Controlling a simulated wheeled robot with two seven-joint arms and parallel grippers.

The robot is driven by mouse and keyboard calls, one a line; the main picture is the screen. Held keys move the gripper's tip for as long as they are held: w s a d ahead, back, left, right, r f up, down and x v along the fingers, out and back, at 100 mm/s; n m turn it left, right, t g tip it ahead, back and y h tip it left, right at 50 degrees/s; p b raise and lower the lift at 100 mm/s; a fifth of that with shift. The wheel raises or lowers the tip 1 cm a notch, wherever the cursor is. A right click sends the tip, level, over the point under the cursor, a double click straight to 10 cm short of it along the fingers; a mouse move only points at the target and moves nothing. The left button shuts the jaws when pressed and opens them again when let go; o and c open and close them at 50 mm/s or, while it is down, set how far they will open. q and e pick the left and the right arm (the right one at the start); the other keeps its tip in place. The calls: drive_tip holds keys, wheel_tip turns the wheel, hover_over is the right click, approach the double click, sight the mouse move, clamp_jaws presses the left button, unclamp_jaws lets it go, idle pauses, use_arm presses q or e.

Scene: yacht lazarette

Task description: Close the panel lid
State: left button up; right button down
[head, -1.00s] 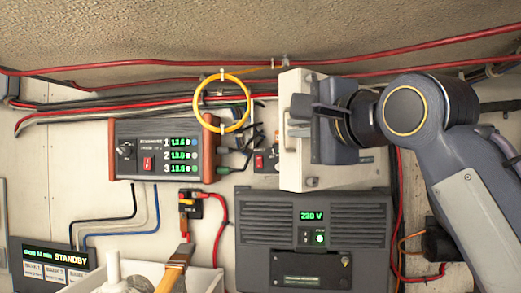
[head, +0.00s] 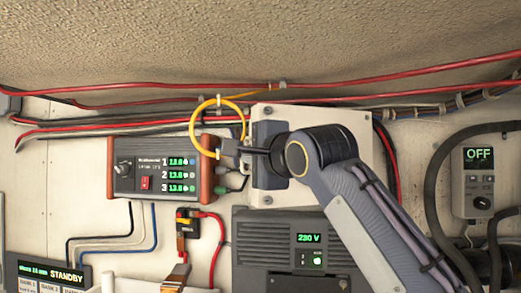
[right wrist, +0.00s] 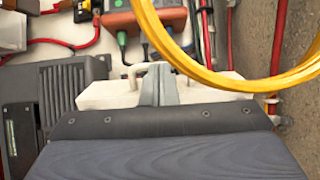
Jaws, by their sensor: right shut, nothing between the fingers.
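The panel lid (head: 345,122) is a cream, square plate high on the wall, in the middle of the head view. It faces me almost flat, and my right arm covers much of it. I cannot tell whether it sits fully flush. Its cream edge also shows in the right wrist view (right wrist: 105,93), behind the fingers. My right gripper (head: 232,148) is shut and empty, in front of the lid's left edge with its fingertips pointing left, near the yellow cable loop. In the right wrist view its grey fingers (right wrist: 160,85) are together. My left gripper is out of view.
The yellow loop (head: 197,140) hangs close to my right fingers. A battery monitor (head: 143,170) is to the left, a dark 230 V inverter (head: 270,250) below. Red cables (head: 410,72) run above. A grey OFF unit (head: 478,182) and thick black hoses (head: 432,180) are at right.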

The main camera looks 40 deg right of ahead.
drive_tip(key=shift+w+d, duration=0.1)
drive_tip(key=shift+w, duration=0.3)
drive_tip(key=w+d+m+g+h+p, duration=0.1)
drive_tip(key=w+d+h+p, duration=0.3)
drive_tip(key=w, duration=0.8)
drive_tip(key=shift+w+d+r+m+p, duration=0.25)
drive_tip(key=shift+d+m+p, duration=0.25)
drive_tip(key=shift+d+m, duration=0.45)
drive_tip(key=shift+d, duration=0.2)
